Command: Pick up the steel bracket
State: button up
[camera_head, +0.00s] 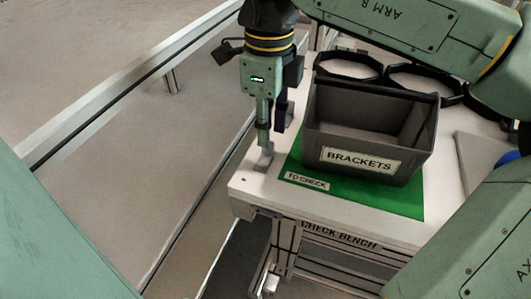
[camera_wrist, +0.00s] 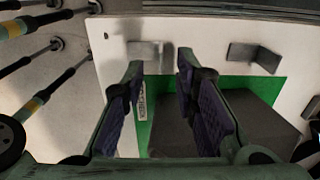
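A small grey steel bracket (camera_head: 264,160) lies on the white bench top near its front left corner, left of the green mat. In the wrist view this bracket (camera_wrist: 148,52) shows between and beyond my fingertips. My gripper (camera_head: 273,138) points down, close above the first bracket. In the wrist view its fingers (camera_wrist: 160,62) are apart with nothing visibly held.
A dark grey bin labelled BRACKETS (camera_head: 365,165) stands on the green mat (camera_head: 400,202), just right of my gripper. Black rings (camera_head: 348,65) lie behind it. A grey plate (camera_head: 478,162) lies at the right. The bench's left edge is close to my gripper.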

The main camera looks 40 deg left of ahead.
aim_at(264, 156)
jog(key=shift+a+f, duration=0.1)
jog(key=shift+f, duration=1.85)
jog(key=shift+c, duration=0.4)
grip_shut()
